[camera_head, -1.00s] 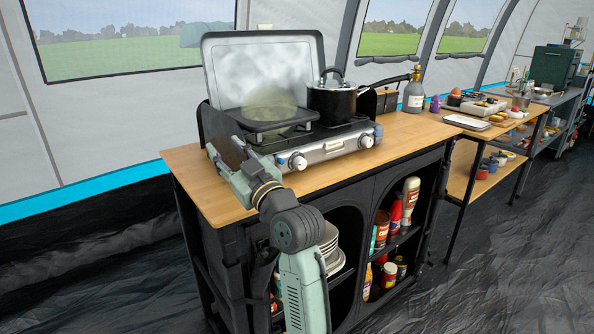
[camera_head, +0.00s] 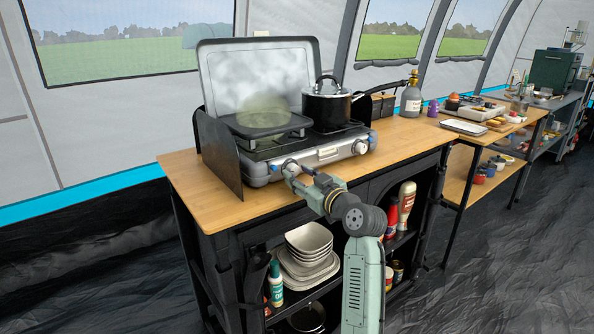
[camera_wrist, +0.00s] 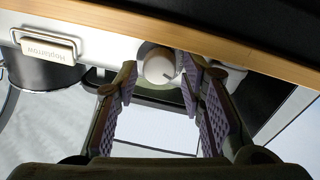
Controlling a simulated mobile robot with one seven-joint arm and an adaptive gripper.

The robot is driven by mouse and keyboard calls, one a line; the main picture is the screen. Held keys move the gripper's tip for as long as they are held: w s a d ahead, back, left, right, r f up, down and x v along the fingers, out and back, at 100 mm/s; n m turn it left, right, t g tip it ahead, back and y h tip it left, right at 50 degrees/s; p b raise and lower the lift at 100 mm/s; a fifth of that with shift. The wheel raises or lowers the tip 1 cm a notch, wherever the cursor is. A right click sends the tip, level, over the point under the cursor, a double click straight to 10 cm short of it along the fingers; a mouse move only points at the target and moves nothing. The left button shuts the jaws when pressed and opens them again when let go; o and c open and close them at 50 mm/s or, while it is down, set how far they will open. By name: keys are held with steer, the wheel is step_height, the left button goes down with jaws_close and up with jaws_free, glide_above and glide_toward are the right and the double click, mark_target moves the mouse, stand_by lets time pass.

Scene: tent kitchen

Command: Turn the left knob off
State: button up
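The camp stove (camera_head: 322,156) stands on the wooden counter with its lid up. Its left knob (camera_wrist: 159,67) is a pale round dial with a dark mark, at the upper middle of the wrist view. My gripper (camera_wrist: 157,78) is open, with one finger on each side of this knob; I cannot tell whether either finger touches it. In the head view my gripper (camera_head: 291,174) is at the stove's front, over the left knob, and mostly covers it. The right knob (camera_head: 361,146) is in plain view at the front panel's right end.
A black pot (camera_head: 329,106) with a lid sits on the right burner and a dark flat pan (camera_head: 268,123) on the left. A gas bottle (camera_head: 411,97) stands right of the stove. The wooden counter (camera_head: 215,205) is bare at the front left. Plates (camera_head: 308,255) fill a shelf below.

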steer(key=shift+x, duration=0.75)
steer(key=shift+c, duration=0.4)
jaws_close()
